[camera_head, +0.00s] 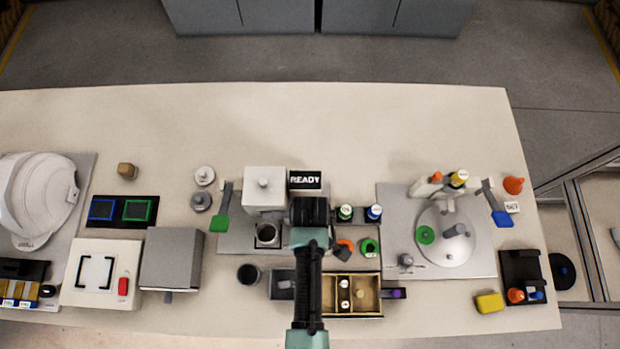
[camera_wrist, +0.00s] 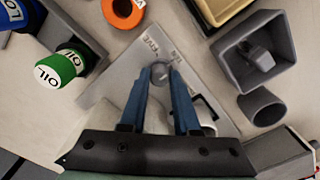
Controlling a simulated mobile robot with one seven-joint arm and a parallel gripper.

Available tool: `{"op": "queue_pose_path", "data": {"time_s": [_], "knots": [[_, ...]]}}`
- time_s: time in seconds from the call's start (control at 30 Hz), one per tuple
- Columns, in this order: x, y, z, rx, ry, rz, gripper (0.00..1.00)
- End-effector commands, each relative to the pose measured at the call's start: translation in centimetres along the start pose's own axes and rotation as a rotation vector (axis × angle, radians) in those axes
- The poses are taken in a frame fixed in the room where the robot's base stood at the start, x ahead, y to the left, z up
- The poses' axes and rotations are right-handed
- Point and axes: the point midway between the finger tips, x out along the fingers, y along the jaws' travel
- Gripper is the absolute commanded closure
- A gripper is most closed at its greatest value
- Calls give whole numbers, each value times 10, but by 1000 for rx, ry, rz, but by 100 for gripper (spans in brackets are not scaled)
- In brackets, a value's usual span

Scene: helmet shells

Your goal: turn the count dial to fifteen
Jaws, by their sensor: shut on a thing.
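The count dial (camera_wrist: 160,71) is a small round grey knob on a light grey plate (camera_wrist: 118,85) in the wrist view. Small printed words lie beside it; one seems to read FIVE, and the others are too small or tilted to read. My gripper (camera_wrist: 161,80) has its two blue fingers closed on the dial from either side. Which mark the dial points at I cannot tell. In the head view my gripper (camera_head: 308,212) is over the plate's front, below the READY sign (camera_head: 305,180), and my arm hides the dial.
An orange ring (camera_wrist: 123,12) lies beyond the plate. A grey cup (camera_wrist: 262,107) and a grey open box (camera_wrist: 250,60) are at right. The table's back (camera_head: 300,120) is clear.

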Motion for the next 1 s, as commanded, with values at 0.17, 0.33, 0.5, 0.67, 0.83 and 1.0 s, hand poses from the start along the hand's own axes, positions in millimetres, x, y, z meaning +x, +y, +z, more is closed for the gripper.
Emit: {"op": "queue_pose_path", "data": {"time_s": [0.17, 0.33, 0.5, 0.67, 0.83, 1.0], "knots": [[-1, 0, 0, 58, 0, -1, 100], [-2, 0, 0, 170, -2, -2, 100], [-2, 0, 0, 321, -2, -2, 100], [-2, 0, 0, 474, -2, -1, 100], [-2, 0, 0, 633, -1, -1, 100], [-1, 0, 0, 777, -2, -1, 100]]}}
